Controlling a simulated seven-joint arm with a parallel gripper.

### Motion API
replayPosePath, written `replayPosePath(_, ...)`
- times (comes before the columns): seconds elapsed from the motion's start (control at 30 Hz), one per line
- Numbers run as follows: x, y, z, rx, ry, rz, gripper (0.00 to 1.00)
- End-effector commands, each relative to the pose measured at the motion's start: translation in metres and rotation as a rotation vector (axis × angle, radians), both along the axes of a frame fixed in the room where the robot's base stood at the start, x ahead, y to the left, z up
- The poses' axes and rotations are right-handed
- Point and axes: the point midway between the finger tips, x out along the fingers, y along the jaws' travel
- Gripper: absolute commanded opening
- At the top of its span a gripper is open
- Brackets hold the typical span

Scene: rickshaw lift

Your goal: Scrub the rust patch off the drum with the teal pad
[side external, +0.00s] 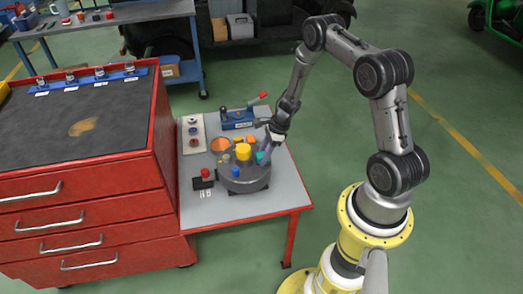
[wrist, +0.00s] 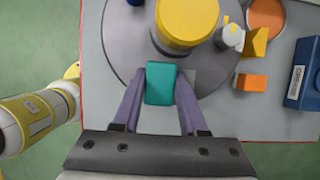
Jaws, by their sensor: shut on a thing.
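My gripper (wrist: 161,80) is shut on the teal pad (wrist: 160,84), with a purple finger on each side of it. In the side view the gripper (side external: 267,150) reaches down from the upper right, and the pad (side external: 261,157) shows at the right edge of the grey round drum (side external: 247,184). A yellow cylinder (wrist: 187,20) stands on the drum, just beyond the pad. In the wrist view the pad overlaps the drum's near edge (wrist: 120,75); I cannot tell whether they touch. I cannot make out a rust patch on the drum.
An orange round piece (side external: 221,144) and orange blocks (wrist: 251,81) lie beyond the drum. A blue box (side external: 238,118) with a lever stands at the back. A blue piece (side external: 236,172) and a red-knobbed switch (side external: 205,176) are at the front left. A red cabinet (side external: 165,150) borders the table's left.

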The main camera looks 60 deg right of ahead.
Motion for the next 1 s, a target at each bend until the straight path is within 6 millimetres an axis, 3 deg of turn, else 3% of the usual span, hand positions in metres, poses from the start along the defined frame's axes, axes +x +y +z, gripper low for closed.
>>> replayPosePath(0.27, -0.014, 0.014, 0.003, 0.000, 0.002, 0.002, 0.00)
replayPosePath(0.33, -0.013, 0.013, 0.024, -0.003, -0.003, 0.002, 0.00)
replayPosePath(1.0, -0.013, 0.013, 0.079, -0.002, 0.000, 0.001, 0.00)
